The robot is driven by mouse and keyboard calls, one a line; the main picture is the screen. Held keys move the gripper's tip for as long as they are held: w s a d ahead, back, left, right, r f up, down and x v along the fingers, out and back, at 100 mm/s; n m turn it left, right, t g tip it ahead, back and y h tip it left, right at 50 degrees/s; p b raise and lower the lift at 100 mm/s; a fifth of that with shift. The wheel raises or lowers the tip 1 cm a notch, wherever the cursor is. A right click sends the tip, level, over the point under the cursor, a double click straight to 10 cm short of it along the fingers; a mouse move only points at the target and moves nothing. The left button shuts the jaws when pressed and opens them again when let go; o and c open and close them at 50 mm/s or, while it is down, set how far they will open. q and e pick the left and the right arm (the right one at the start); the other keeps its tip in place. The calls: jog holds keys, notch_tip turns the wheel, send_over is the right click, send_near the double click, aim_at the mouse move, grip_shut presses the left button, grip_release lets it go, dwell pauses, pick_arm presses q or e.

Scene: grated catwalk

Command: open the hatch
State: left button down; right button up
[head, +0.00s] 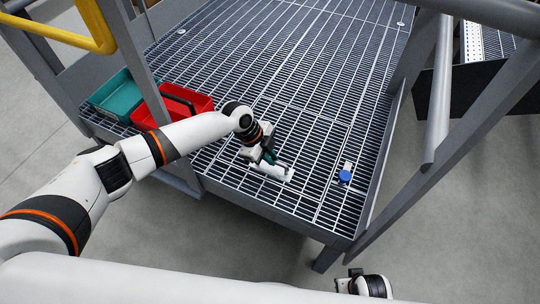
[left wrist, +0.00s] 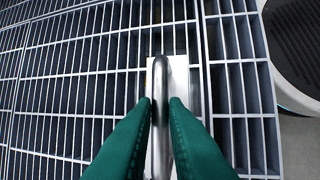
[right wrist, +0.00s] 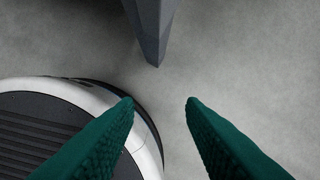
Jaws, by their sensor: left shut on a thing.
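The hatch (left wrist: 80,84) is a panel of metal grating in the catwalk floor. It looks flush with the grating around it, and a seam runs beside its handle. The handle is a metal bar (left wrist: 161,100) over a pale plate (left wrist: 180,68), which also shows in the head view (head: 276,172). My left gripper (head: 268,160) is shut on the handle, one green finger on each side of the bar in the left wrist view. My right gripper (right wrist: 161,101) is open and empty over the concrete floor, low and outside the catwalk.
A teal bin (head: 122,95) and a red bin (head: 196,101) stand at the left edge. A small blue-capped thing (head: 345,176) sits on the grating right of the handle. Grey rails (head: 440,90) and a yellow rail (head: 100,30) flank the platform. The far grating is clear.

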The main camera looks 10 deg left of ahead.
pick_arm(q)
jog(key=shift+r, duration=0.1)
